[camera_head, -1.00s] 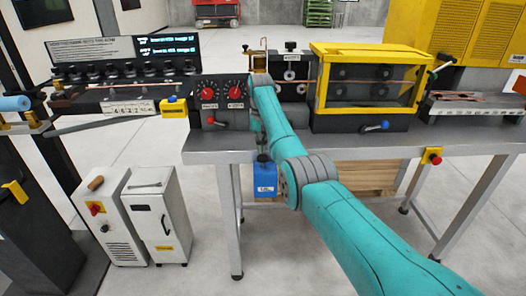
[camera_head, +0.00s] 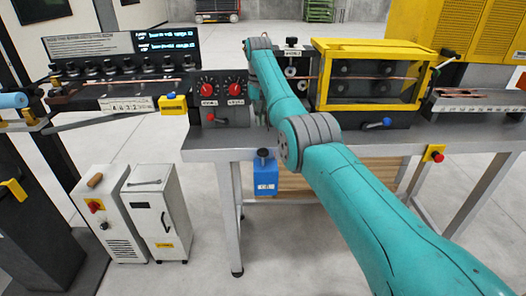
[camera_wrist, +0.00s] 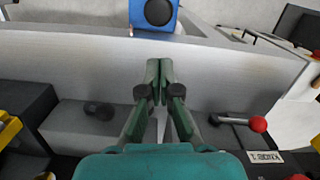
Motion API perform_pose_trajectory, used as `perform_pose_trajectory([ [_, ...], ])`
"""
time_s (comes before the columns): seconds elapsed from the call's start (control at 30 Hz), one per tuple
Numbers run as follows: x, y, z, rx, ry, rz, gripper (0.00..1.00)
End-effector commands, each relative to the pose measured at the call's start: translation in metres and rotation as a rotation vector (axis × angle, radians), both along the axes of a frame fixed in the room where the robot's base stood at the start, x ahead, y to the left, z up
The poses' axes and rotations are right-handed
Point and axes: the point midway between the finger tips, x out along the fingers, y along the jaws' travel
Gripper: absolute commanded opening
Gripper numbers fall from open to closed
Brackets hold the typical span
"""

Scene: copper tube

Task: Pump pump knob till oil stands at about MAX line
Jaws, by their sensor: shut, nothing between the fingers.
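A blue box (camera_head: 265,178) with a black knob (camera_head: 263,153) on top and a small white label hangs at the front of the workbench, below its edge; I take this to be the oil pump. The label's marks are too small to read, and I cannot make out an oil level or MAX line. In the wrist view the blue box (camera_wrist: 154,22) and its round black knob (camera_wrist: 158,12) show at the top, beyond the bench edge. My gripper (camera_wrist: 159,66) is shut and empty, pointing toward the box and apart from it.
The metal workbench (camera_head: 215,143) carries a panel with red dials (camera_head: 235,90) and a yellow-framed roller guard (camera_head: 368,47). A red-balled lever (camera_wrist: 258,124) stands right of my gripper. Two white cabinets (camera_head: 153,215) stand at left. Floor in front of the bench is clear.

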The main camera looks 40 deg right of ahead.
Motion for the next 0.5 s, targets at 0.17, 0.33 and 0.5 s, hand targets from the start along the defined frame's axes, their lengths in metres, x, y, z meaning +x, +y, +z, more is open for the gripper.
perform_pose_trajectory([
  [0.17,0.002,-0.001,0.02,0.0,0.001,0.0,0.0],
  [0.33,0.003,-0.001,0.028,0.0,0.001,0.0,0.0],
  [0.5,0.003,-0.001,0.029,0.0,0.001,0.0,0.0],
])
